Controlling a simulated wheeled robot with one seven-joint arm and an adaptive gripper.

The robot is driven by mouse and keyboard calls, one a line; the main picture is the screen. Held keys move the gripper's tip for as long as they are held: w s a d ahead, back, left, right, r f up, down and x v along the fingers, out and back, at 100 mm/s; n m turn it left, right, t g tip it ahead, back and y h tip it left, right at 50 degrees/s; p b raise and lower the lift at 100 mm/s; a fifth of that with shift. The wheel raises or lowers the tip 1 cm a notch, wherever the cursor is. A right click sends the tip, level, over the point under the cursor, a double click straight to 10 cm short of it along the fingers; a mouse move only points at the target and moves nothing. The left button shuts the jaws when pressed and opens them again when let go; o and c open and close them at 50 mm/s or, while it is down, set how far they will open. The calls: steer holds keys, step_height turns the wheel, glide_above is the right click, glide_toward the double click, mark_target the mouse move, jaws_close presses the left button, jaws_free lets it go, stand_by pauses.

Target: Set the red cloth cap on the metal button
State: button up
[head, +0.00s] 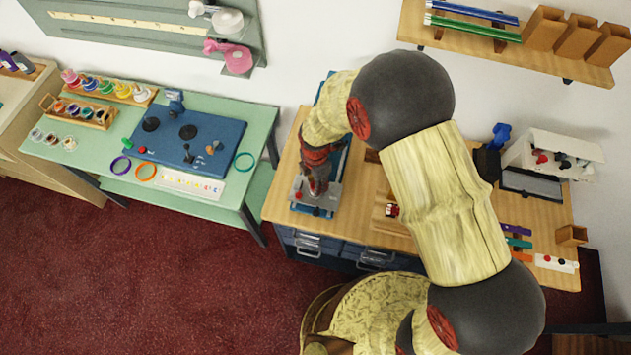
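My gripper (316,186) is over the left part of the wooden counter, above a grey metal block on a blue base. Its fingers are small and partly merged with the grey parts, so I cannot tell whether they are open or shut or hold anything. A small red and white piece (392,210) lies on a wooden holder to the right of the gripper, close beside my arm. It may be the red cloth cap, but it is too small to be sure. I cannot make out the metal button; it may be hidden at the gripper.
My arm covers the middle of the wooden counter (362,222). A white box (552,150) and coloured strips (517,242) are at the right. A wall shelf (480,45) hangs above. A green table (222,112) with jars, rings and a blue board stands left.

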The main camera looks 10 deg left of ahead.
steer(key=o, duration=0.7)
steer(key=shift+o, duration=0.2)
step_height(320, 180, up, 12)
stand_by(0.3)
steer(key=shift+f, duration=0.1)
stand_by(0.4)
